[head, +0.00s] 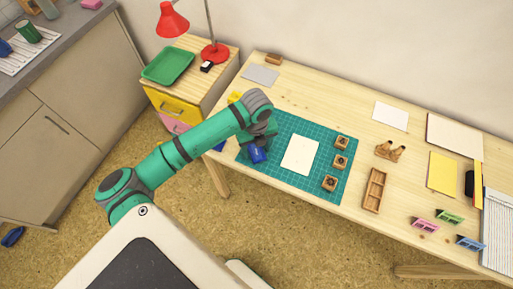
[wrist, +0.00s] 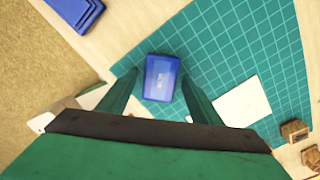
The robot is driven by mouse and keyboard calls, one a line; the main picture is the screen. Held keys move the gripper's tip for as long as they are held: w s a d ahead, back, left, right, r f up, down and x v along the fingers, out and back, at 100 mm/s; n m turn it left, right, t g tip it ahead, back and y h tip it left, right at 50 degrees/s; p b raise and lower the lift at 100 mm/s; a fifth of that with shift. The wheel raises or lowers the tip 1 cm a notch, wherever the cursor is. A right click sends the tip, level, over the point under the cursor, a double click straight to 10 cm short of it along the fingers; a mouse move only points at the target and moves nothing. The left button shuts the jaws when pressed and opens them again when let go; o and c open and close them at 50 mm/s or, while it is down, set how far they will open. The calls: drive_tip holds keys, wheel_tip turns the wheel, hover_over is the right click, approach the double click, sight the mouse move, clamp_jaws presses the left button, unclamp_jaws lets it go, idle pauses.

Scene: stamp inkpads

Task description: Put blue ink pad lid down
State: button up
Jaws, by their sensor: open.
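The blue ink pad lid (wrist: 161,80), with pale lettering on top, is between my gripper's fingers in the wrist view. It appears to lie on the green cutting mat (wrist: 240,50), near the mat's edge. My gripper (wrist: 160,75) is open, with one finger on each side of the lid and small gaps visible. In the head view the lid (head: 257,154) shows just below my gripper, which partly hides it. A second blue piece, seemingly the ink pad's base (wrist: 76,12), is at the top left of the wrist view, on the wood near the table edge.
A cream paper sheet (head: 300,155) lies mid-mat, with wooden stamps (head: 340,162) along its right side. A wooden tray (head: 374,190) and stamp holder (head: 390,150) stand further right. A yellow pad (head: 234,97) is behind my arm. The table's front edge is close to the lid.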

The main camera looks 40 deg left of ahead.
sight(256, 151)
wheel_tip(256, 151, up, 12)
drive_tip(key=shift+r, duration=0.2)
idle(0.4)
